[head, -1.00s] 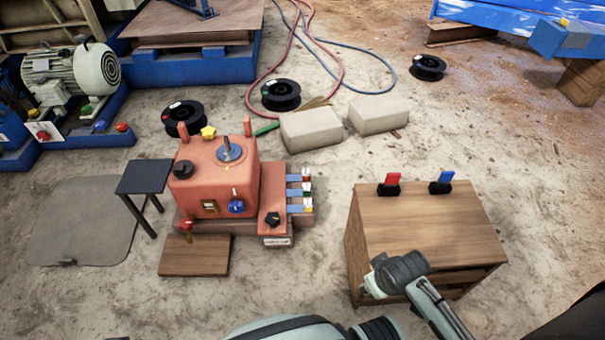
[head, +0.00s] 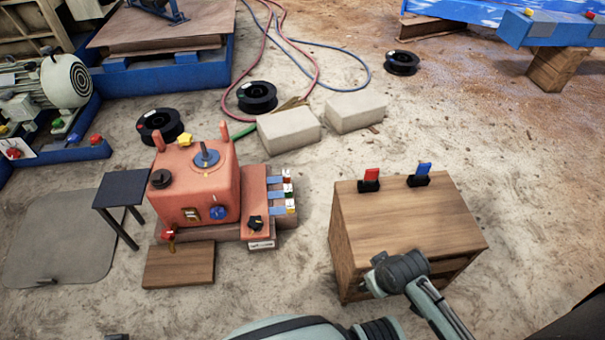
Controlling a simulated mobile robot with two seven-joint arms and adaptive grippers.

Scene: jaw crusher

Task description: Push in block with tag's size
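A salmon-red machine box (head: 195,185) stands on the sandy ground left of centre. The writing on the tags is too small to read. My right arm shows at the bottom right, in front of the wooden cabinet, but its gripper fingers cannot be made out. My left gripper is not in view.
The wooden cabinet (head: 410,220) carries a red-handled item (head: 369,180) and a blue-handled item (head: 420,175). A black stool (head: 121,190) and a wooden board (head: 180,265) flank the machine. Two pale blocks (head: 289,130) lie behind. Bare ground separates machine and cabinet.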

